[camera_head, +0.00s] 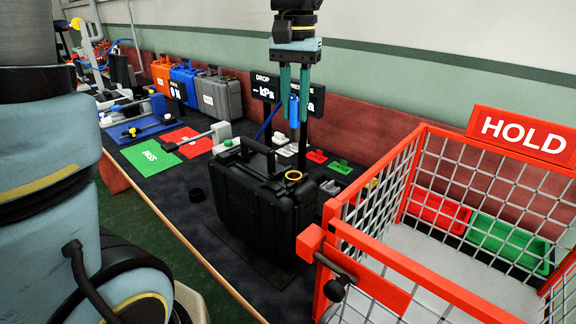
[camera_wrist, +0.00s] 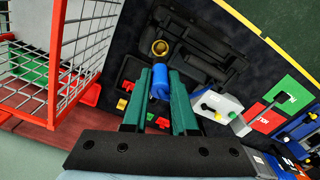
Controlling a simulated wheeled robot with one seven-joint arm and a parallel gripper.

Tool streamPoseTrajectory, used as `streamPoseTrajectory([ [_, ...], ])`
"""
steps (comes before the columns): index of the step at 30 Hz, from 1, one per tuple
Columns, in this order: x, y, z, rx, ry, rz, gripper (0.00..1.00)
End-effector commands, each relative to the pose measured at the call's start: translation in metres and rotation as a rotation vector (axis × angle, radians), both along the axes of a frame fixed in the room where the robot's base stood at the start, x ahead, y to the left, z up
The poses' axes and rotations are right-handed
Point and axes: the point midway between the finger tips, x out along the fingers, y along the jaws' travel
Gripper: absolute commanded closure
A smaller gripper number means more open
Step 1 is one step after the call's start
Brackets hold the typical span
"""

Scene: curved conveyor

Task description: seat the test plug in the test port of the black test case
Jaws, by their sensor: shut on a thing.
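The black test case (camera_head: 245,215) stands upright on the dark bench, its handle on top. Its test port, a brass ring (camera_head: 293,175), faces up on the near right of the lid; it also shows in the wrist view (camera_wrist: 160,47). My gripper (camera_head: 294,118) points down over the far right side of the case, with green fingers shut on the blue test plug (camera_head: 294,108). The plug also shows between the fingertips in the wrist view (camera_wrist: 160,83). It looks apart from the ring, above it in the head view.
A red wire cage marked HOLD (camera_head: 380,262) stands close on the right. Grey (camera_head: 218,95), blue and orange cases stand at the back left. A green PASS mat (camera_head: 150,157) and a red mat (camera_head: 190,140) lie left. A black display (camera_head: 268,87) stands behind my gripper.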

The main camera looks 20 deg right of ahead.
Motion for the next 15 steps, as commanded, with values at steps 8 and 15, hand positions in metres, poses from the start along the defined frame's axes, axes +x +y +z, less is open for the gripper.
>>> streamPoseTrajectory([
  [8, -0.001, 0.001, -0.047, 0.005, 0.004, 0.0, 1.0],
  [15, -0.001, 0.001, -0.073, 0.004, 0.003, 0.001, 1.0],
])
